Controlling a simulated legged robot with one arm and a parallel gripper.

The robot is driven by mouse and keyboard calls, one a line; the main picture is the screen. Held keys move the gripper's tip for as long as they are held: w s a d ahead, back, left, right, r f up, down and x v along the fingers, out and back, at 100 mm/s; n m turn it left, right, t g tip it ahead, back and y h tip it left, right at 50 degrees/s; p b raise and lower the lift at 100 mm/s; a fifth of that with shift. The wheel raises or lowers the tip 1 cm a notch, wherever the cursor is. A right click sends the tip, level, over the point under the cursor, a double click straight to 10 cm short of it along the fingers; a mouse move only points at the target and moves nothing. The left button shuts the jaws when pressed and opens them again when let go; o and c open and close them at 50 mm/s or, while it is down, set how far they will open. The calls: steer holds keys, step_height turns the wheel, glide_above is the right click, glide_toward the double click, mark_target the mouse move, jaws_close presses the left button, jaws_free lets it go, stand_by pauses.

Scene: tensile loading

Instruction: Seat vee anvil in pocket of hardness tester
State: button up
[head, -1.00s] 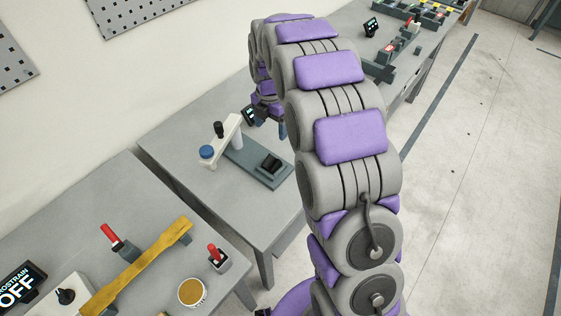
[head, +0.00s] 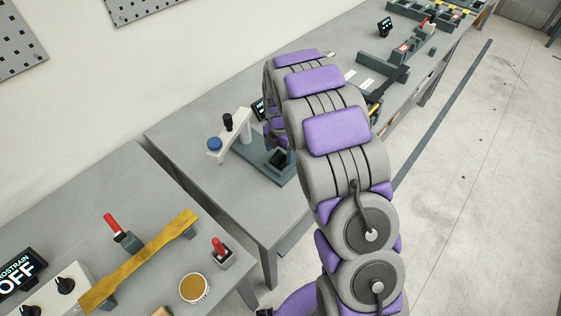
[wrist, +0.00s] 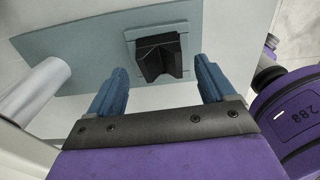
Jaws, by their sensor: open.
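The vee anvil (wrist: 160,58) is a black block with a V notch. It stands on the grey base plate (wrist: 95,40) of the hardness tester, at a raised square pocket (wrist: 130,36); I cannot tell how deep it sits. In the head view the anvil (head: 279,158) is at the right of the tester (head: 238,130), which has a white arm with blue and black knobs. My gripper (wrist: 161,68) is open in the wrist view, its blue fingers apart with the anvil between and just beyond their tips. In the head view my arm hides most of the gripper.
The tester stands on a grey table (head: 200,187). A nearer table holds a yellow bar (head: 140,262), red-handled tools, a round cup (head: 194,289) and a control box. A farther bench holds other fixtures. Floor at the right is clear.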

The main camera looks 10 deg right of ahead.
steer(key=shift+f, duration=0.95)
jaws_close()
steer(key=shift+r, duration=0.2)
steer(key=shift+r, duration=0.25)
step_height(320, 180, up, 3)
steer(key=shift+w+f+p, duration=0.1)
steer(key=shift+p, duration=0.4)
steer(key=s+r+p, duration=0.1)
steer(key=s+p, duration=0.1)
steer(key=s, duration=1.4)
steer(key=shift+r, duration=0.2)
